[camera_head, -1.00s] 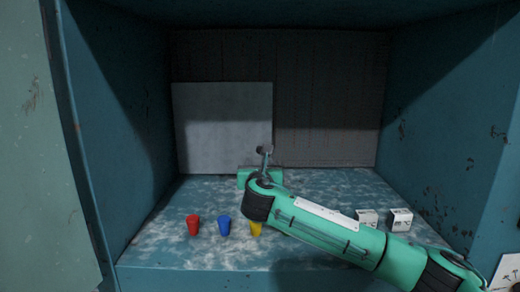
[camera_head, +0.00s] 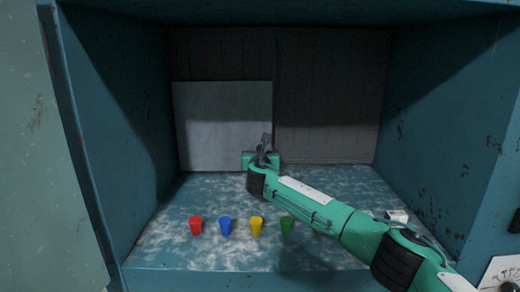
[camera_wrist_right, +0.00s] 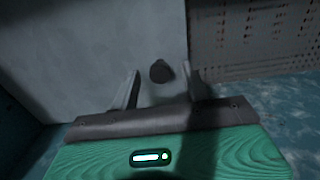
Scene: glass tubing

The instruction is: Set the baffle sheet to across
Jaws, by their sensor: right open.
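The baffle sheet (camera_head: 222,126) is a flat light grey panel. It stands upright at the back of the bay and covers the left half of the dark back wall. It also fills the left of the right wrist view (camera_wrist_right: 80,55). A dark round knob (camera_wrist_right: 161,71) is on the sheet near its right edge. My right gripper (camera_head: 266,143) is in front of the sheet's lower right corner. In the right wrist view its two fingers (camera_wrist_right: 160,76) are apart, one on each side of the knob; I cannot tell whether they touch it. My left gripper is not in view.
A white block (camera_head: 397,215) is partly behind my right arm. The bay's side walls (camera_head: 115,120) bound the space.

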